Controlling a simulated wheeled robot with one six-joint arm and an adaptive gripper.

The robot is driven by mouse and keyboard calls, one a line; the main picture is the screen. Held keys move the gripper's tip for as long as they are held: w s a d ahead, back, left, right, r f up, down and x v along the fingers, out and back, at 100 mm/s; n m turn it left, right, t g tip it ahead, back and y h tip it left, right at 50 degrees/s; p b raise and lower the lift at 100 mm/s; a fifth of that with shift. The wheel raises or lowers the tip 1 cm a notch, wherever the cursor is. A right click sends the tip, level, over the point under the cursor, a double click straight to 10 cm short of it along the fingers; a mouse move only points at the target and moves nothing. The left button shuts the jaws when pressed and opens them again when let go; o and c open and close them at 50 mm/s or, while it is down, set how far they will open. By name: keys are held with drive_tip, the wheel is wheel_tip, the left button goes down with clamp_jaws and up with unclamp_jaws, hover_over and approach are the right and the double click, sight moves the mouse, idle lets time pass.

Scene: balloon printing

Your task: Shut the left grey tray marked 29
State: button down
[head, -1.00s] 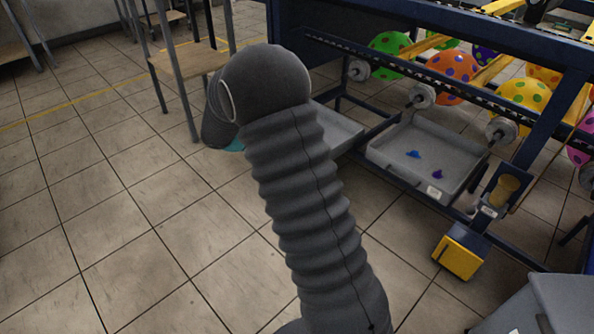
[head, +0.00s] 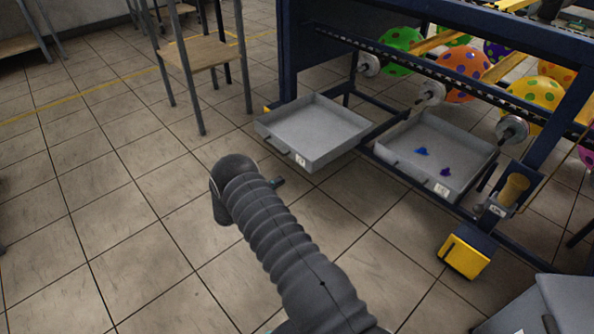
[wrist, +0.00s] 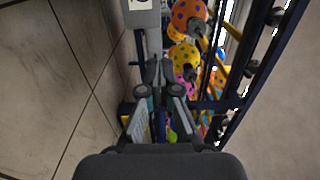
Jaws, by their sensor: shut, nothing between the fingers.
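The left grey tray (head: 318,128) juts out from the blue frame, open and empty in the head view. Its front has a handle and a white label, too small to read there. In the wrist view a grey front (wrist: 146,20) with a label, probably this tray, is at the top, beyond the fingertips. My gripper (wrist: 160,72) is shut and empty, fingers together. In the head view my arm stands in front of the tray, its dark wrist end below the tray's front. The fingers are mostly hidden there; I cannot tell whether they touch the tray.
A second grey tray (head: 405,160) with blue and purple scraps sits to the right, within the frame. A yellow-fronted box (head: 464,258) and a grey cabinet (head: 560,303) stand further right.

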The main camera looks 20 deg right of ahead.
sight(311, 162)
drive_tip(key=x, duration=1.3)
drive_tip(key=shift+d+p, duration=0.3)
drive_tip(key=shift+d, duration=0.05)
drive_tip(key=shift+w+f, duration=0.1)
